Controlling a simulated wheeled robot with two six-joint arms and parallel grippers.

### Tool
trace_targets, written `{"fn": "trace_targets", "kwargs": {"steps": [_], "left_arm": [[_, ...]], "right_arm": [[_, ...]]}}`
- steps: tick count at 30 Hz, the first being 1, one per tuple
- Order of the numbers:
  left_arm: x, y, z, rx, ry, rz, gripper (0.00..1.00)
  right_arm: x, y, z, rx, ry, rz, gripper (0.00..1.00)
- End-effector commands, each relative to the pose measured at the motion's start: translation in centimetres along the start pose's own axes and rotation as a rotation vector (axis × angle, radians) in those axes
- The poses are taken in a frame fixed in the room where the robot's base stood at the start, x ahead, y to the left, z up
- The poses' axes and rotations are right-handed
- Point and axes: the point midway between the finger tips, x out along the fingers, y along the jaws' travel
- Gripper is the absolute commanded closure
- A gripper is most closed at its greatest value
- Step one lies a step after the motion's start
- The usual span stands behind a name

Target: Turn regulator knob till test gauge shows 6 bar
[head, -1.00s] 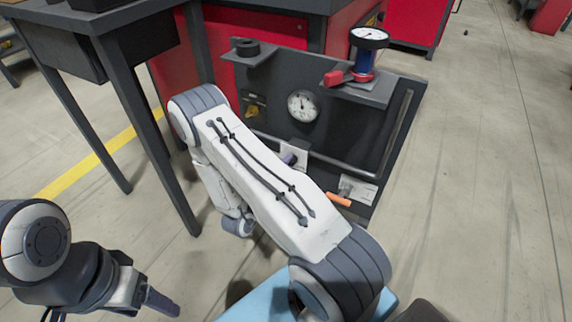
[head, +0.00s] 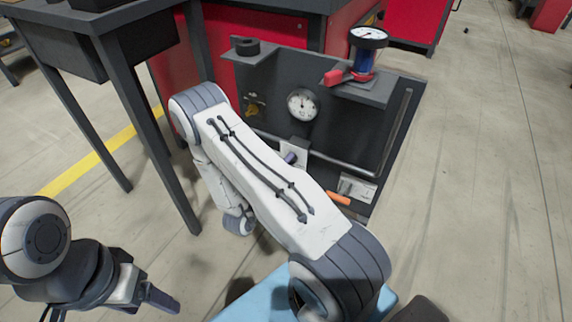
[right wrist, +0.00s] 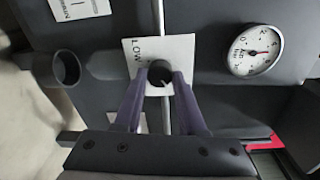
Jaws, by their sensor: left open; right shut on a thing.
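The dark round regulator knob (right wrist: 160,71) stands before a white card marked LOW in the right wrist view. My right gripper (right wrist: 161,82) is shut on it, a purple finger on each side. In the head view my right arm hides most of that gripper; one fingertip shows by the white card (head: 293,152). A round white gauge (head: 302,105) is on the dark panel; it also shows in the right wrist view (right wrist: 255,50), its exact reading too small to tell. Another gauge (head: 368,38) tops a blue cylinder. My left gripper (head: 118,308) is open and empty at lower left.
The dark panel (head: 345,125) carries a shelf with a black ring (head: 247,47), a red handle (head: 334,77), a yellow part (head: 252,110) and an orange handle (head: 339,198). A dark table (head: 120,95) stands left.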

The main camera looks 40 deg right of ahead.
Motion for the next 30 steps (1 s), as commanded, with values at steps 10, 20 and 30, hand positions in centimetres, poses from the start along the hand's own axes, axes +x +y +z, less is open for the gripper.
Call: {"fn": "trace_targets", "kwargs": {"steps": [10, 20, 30], "left_arm": [[0.0, 0.0, 0.0, 0.0, 0.0, 0.0, 0.3], [-1.6, 0.1, -0.1, 0.0, 0.0, 0.0, 0.3], [-3.6, 0.3, -0.2, 0.0, 0.0, 0.0, 0.3]], "right_arm": [[0.0, 0.0, 0.0, -0.001, -0.001, 0.001, 0.3], [-3.3, -0.3, 0.2, -0.005, -0.009, 0.003, 0.3], [-9.2, -0.1, 0.2, -0.003, -0.008, 0.002, 0.3]]}}
